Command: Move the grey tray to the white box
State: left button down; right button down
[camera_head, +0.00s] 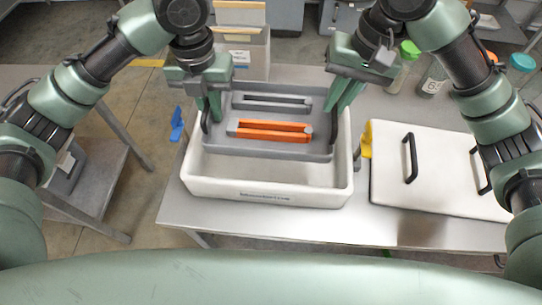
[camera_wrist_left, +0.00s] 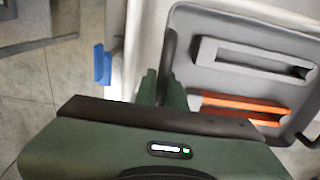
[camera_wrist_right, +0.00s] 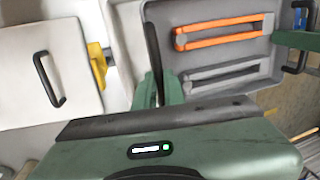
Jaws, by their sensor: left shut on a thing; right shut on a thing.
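The grey tray (camera_head: 272,148) is above or inside the white box (camera_head: 262,190), toward its back; I cannot tell whether it touches the box. An orange tool (camera_head: 272,131) and a grey tool (camera_head: 270,103) lie in the tray. My left gripper (camera_head: 209,112) is shut on the tray's left black handle, and my right gripper (camera_head: 335,108) is shut on its right one. The tray also shows in the left wrist view (camera_wrist_left: 185,70) and the right wrist view (camera_wrist_right: 215,12). The front of the box interior is empty.
A white lid (camera_head: 440,180) with black handles lies on the table right of the box. A blue clip (camera_head: 177,124) and a yellow clip (camera_head: 367,140) are at the box's sides. Green-lidded jars (camera_head: 410,50) and a bin (camera_head: 245,50) stand behind.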

aim_at(326, 138)
pick_arm(q)
jog(key=shift+a+f, duration=0.1)
jog(key=shift+a, duration=0.15)
pick_arm(e)
jog(key=shift+d+f, duration=0.1)
jog(key=shift+d, duration=0.1)
